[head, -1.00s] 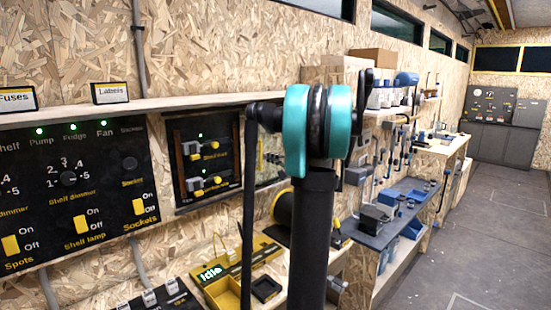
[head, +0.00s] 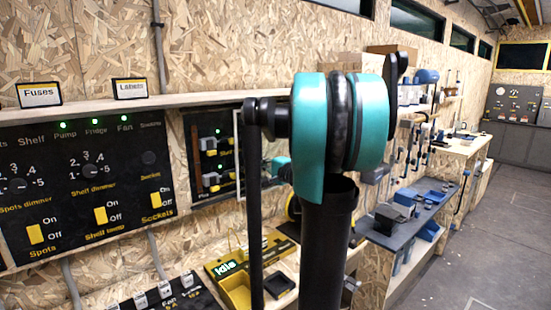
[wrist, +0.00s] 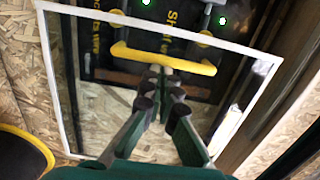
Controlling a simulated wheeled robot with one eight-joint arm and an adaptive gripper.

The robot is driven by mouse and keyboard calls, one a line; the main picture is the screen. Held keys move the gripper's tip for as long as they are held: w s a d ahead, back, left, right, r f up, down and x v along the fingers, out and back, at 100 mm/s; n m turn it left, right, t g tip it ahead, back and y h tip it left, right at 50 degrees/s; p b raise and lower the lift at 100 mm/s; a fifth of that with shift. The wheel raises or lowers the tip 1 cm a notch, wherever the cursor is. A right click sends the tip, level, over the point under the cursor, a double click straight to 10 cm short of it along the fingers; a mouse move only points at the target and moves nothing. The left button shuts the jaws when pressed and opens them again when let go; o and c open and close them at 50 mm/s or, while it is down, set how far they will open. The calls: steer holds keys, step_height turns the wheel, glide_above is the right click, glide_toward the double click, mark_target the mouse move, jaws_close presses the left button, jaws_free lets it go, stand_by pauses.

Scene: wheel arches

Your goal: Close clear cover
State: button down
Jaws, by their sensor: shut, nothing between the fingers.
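The clear cover (wrist: 105,115) is a see-through pane with a thin white frame, filling much of the wrist view. A yellow handle (wrist: 165,58) crosses it near the top. My gripper (wrist: 160,76) is shut and empty, its fingertips just below the middle of the handle; I cannot tell whether they touch it. In the head view, the cover's white edge (head: 237,150) stands at the right side of a black panel with breakers (head: 215,160), swung out from it. My arm hides much of the cover and gripper there.
A black switch panel (head: 80,185) is on the wall at left, under a shelf (head: 200,98) with two label cards. A yellow tray showing "Idle" (head: 235,290) lies on the bench below. Open floor (head: 500,230) is at right.

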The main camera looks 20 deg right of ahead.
steer(key=s+a, duration=0.2)
steer(key=a, duration=0.5)
steer(key=s+a, duration=0.3)
steer(key=a, duration=0.5)
steer(key=shift+s+a, duration=0.15)
steer(key=shift+s, duration=0.15)
